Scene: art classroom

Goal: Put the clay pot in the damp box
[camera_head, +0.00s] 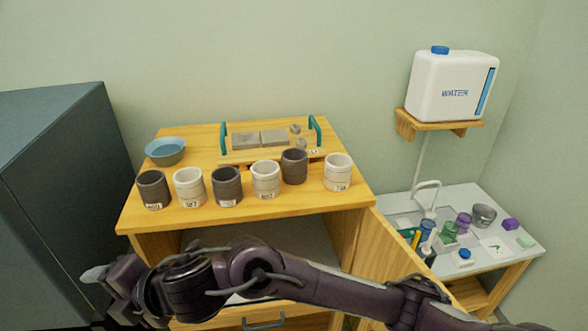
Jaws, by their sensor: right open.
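Several small labelled pots stand upright on top of a wooden cabinet (345,200). The dark ones are at the far left (153,190), the middle (227,187) and a little further back (294,167). The pale ones stand between and at the right (189,188), (265,180), (338,172). Their labels are too small to read. The cabinet's front is open, showing a grey interior (250,245); I cannot tell whether this is the damp box. My right gripper (103,290) is open in front of the cabinet's lower left, away from the pots. My left gripper is out of view.
A blue bowl (165,152) and a teal-handled tray (235,158) with grey blocks sit behind the pots. An open wooden door (385,255) stands at right. A dark cabinet (55,180) is at left. A white table (515,240) holds jars; a water container (450,85) sits above.

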